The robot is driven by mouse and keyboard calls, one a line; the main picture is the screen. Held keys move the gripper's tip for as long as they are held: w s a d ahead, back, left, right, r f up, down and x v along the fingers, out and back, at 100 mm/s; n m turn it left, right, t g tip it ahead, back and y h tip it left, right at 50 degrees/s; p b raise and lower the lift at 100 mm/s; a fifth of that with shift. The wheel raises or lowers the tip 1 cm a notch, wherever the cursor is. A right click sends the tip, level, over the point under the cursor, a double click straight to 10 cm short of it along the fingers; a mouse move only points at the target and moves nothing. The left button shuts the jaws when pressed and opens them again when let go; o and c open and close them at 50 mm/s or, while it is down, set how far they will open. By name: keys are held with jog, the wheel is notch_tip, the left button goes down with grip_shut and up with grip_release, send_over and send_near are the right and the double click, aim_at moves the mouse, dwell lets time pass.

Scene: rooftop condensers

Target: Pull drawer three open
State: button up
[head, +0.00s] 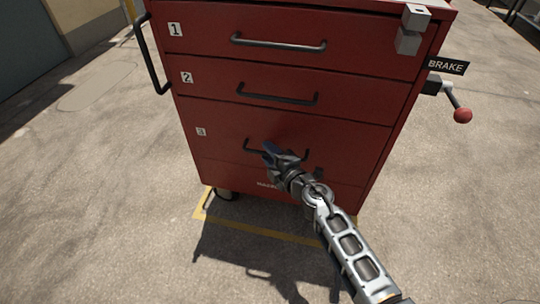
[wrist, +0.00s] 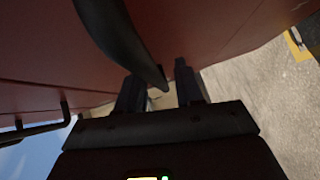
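Drawer three (head: 225,140) is the red drawer front marked 3, low on the red cabinet; it looks flush with the fronts above it. Its dark bar handle (head: 249,146) is partly hidden behind my gripper (head: 268,152) in the head view. In the wrist view the handle (wrist: 115,38) runs down from the top and ends by the gap between my fingers. My gripper (wrist: 160,92) has its two fingers apart, with light ground showing between them. I cannot tell whether either finger touches the handle.
Drawer one (head: 200,35) and drawer two (head: 215,82) are shut above, each with a bar handle. A brake lever with a red knob (head: 463,116) sticks out at the right. A dark side handle (head: 148,55) is at the left. The surrounding concrete is clear, with yellow floor lines (head: 265,229).

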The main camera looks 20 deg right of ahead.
jog(key=shift+c, duration=0.4)
grip_shut()
jog(key=s+a+b, duration=0.1)
jog(key=s+a, duration=1.1)
jog(key=s, duration=0.5)
jog(key=shift+a, duration=0.2)
jog(key=shift+o, duration=0.4)
grip_release()
